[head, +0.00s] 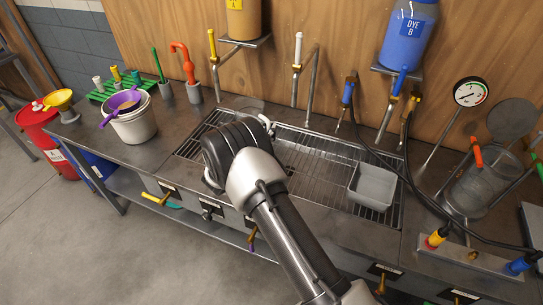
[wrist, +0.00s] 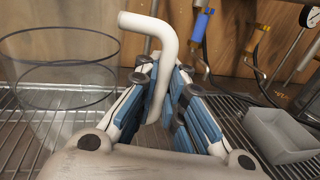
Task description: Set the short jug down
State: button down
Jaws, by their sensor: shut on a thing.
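The short jug is a clear see-through cylinder (wrist: 62,75) with a white bent handle (wrist: 160,28), on the left of the wrist view. My gripper (wrist: 165,80) is shut on the handle, with its blue-padded fingers on either side of it. The jug's clear body is left of the fingers, over the wire rack (wrist: 20,140). In the head view, only part of the clear jug (head: 247,104) and its white handle (head: 267,124) show behind my dark wrist. I cannot tell whether its base touches the rack.
A grey tub (head: 372,187) sits at the right of the sink rack (head: 315,160). Taps and pipes (head: 297,60) line the back wall. A white bucket (head: 135,122) stands on the left counter (head: 135,155). Bare rack lies between jug and tub.

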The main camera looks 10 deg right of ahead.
notch_tip(320, 180, down, 10)
jog(key=shift+f+b, duration=0.1)
jog(key=shift+b, duration=0.9)
jog(key=shift+f, duration=0.2)
jog(key=c, duration=1.7)
grip_release()
jog(key=shift+r, duration=0.1)
